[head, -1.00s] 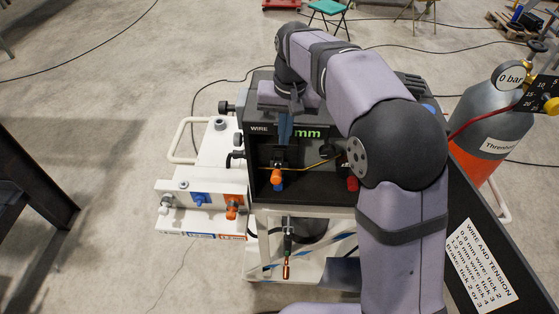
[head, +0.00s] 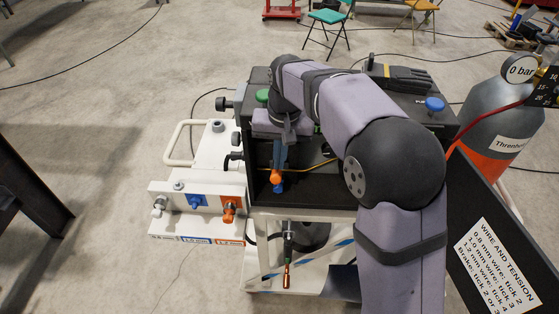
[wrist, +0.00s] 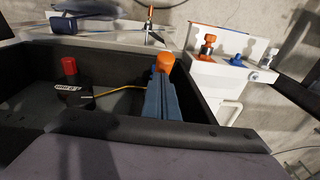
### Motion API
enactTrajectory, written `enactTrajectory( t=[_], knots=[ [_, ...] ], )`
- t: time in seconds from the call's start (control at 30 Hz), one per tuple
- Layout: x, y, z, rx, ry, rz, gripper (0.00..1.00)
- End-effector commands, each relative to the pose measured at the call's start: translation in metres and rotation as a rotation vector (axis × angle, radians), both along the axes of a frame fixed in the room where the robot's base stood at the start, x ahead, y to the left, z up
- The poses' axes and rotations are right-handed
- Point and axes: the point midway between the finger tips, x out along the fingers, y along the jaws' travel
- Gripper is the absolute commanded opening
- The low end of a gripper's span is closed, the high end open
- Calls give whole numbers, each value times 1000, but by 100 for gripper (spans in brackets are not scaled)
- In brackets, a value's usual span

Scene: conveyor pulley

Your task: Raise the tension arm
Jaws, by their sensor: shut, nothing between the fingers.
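An orange knob (head: 276,176) with a blue part below it stands at the front of the dark open feeder compartment; in the wrist view the knob (wrist: 165,62) shows just past my fingertips. It appears to belong to the tension arm, whose body I cannot make out behind my fingers. My gripper (head: 280,164) is shut and empty, pointing down, with its blue fingers right above or against the knob. In the wrist view my fingers (wrist: 160,98) cover the space below the knob. I cannot tell whether they touch it.
A red knob (wrist: 69,66) and a yellow wire (wrist: 118,91) are inside the compartment, near dark walls (wrist: 226,140). A white panel with orange (head: 229,208) and blue (head: 196,201) fittings stands left. The torch (head: 287,260) hangs in front. A gas cylinder (head: 490,128) stands right.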

Motion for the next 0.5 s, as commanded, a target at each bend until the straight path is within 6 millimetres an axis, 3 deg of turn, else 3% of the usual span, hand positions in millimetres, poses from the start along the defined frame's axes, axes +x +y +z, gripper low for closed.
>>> enactTrajectory(
  t=[0.27, 0.5],
  knots=[
    [0, 0, 0, 0, 0, 0, 0],
    [-5, 2, -12, 1, -39, 1, 0]
  ],
)
